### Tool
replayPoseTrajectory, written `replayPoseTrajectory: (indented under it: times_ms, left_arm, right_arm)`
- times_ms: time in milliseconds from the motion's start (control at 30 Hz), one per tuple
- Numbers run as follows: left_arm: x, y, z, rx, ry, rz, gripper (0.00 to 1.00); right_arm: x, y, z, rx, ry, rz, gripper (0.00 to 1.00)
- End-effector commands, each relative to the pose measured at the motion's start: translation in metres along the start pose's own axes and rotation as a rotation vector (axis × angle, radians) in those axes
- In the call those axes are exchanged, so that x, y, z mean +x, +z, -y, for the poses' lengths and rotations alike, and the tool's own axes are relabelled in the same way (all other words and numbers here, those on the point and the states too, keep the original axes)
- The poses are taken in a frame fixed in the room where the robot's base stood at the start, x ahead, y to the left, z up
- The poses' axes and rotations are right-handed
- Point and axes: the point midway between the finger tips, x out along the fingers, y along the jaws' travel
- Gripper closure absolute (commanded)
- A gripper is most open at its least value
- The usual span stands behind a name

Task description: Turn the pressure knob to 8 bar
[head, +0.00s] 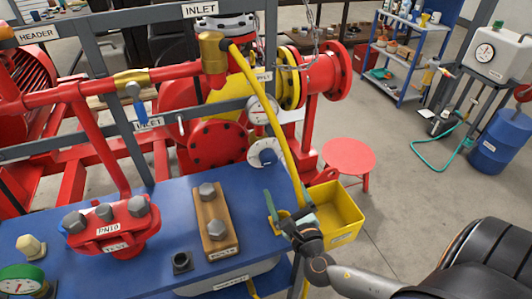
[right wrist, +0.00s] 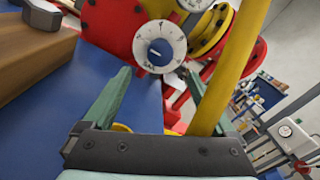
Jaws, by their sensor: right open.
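The pressure knob (head: 266,152) is a round white dial with a darker centre, on the skid below a pressure gauge (head: 262,109). In the right wrist view the knob (right wrist: 159,46) shows face-on, with marks around its rim; I cannot read its setting. My right gripper (head: 286,202) is in front of and below the knob, apart from it. Its two green fingers are open and empty, and in the wrist view the knob lies just beyond the gap between the fingertips (right wrist: 158,76). My left gripper is not in view.
A yellow pipe (head: 262,115) runs down close beside the knob and my right gripper. A yellow bin (head: 335,210) is right of the gripper. The blue bench (head: 160,205) carries a wooden block (head: 214,222) with bolts. A red stool (head: 349,158) stands behind the bin.

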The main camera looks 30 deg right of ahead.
Motion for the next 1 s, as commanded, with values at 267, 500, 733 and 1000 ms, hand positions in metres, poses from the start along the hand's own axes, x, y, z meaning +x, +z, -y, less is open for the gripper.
replayPoseTrajectory:
  times_ms: [267,500,733,1000]
  left_arm:
    - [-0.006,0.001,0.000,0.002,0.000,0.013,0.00]
    - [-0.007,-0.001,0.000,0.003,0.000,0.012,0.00]
    - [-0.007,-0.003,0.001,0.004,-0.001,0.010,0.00]
    - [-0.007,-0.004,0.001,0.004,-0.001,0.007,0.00]
  right_arm:
    - [0.048,0.003,0.001,0.002,-0.003,0.002,0.09]
    - [0.092,0.001,0.000,0.003,-0.001,0.000,0.09]
    - [0.115,0.000,0.000,0.004,0.001,-0.001,0.09]
    - [0.119,0.000,-0.001,0.004,0.001,-0.002,0.09]
